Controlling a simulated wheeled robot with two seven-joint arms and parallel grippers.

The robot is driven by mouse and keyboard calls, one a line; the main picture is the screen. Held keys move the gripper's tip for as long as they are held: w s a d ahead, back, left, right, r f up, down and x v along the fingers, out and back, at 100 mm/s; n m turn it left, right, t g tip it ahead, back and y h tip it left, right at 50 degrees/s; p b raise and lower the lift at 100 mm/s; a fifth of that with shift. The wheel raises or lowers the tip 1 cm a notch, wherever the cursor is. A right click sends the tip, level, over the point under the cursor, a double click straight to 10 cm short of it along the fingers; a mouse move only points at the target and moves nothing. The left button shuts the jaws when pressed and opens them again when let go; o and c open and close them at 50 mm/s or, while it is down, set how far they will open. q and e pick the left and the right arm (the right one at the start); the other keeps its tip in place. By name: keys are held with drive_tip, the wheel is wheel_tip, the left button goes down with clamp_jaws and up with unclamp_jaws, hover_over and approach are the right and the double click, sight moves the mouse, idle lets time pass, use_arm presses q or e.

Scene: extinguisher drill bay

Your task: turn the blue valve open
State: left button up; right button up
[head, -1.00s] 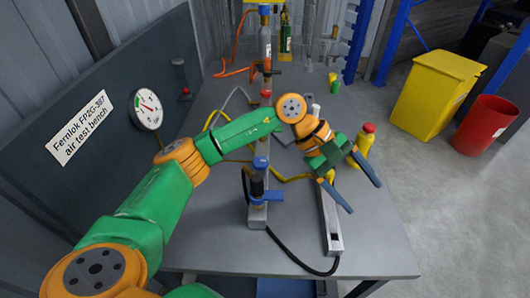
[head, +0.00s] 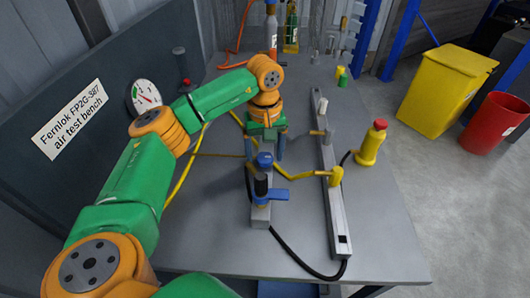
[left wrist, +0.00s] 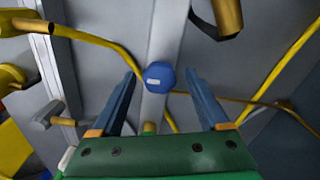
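I cannot tell which blue part is the named valve. In the left wrist view, a blue faceted knob (left wrist: 160,76) with a small white mark lies between the open fingertips (left wrist: 160,73). No contact with a finger shows there. My right gripper is in neither view.
Yellow hose (head: 295,176) runs across the bench (head: 215,220). A long grey rail (head: 337,210) and a yellow bottle with a red cap (head: 371,145) stand right. A gauge panel (head: 60,90) bounds the left. Yellow (head: 440,90) and red (head: 492,125) bins stand on the floor.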

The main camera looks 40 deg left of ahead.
use_arm(q)
clamp_jaws()
drive_tip(key=shift+n, duration=0.3)
drive_tip(key=n+p, duration=0.1)
drive_tip(key=n, duration=0.1)
drive_tip(key=shift+w+r+n, duration=0.1)
drive_tip(key=shift+n, duration=0.3)
drive_tip(key=n+p, duration=0.1)
drive_tip(key=n, duration=0.4)
drive_tip(key=shift+w, duration=0.1)
drive_tip(key=n+p, duration=0.1)
drive_tip(key=n, duration=0.4)
drive_tip(key=shift+w, duration=0.1)
drive_tip(key=shift+n+p, duration=0.45)
drive_tip(key=shift+n, duration=1.85)
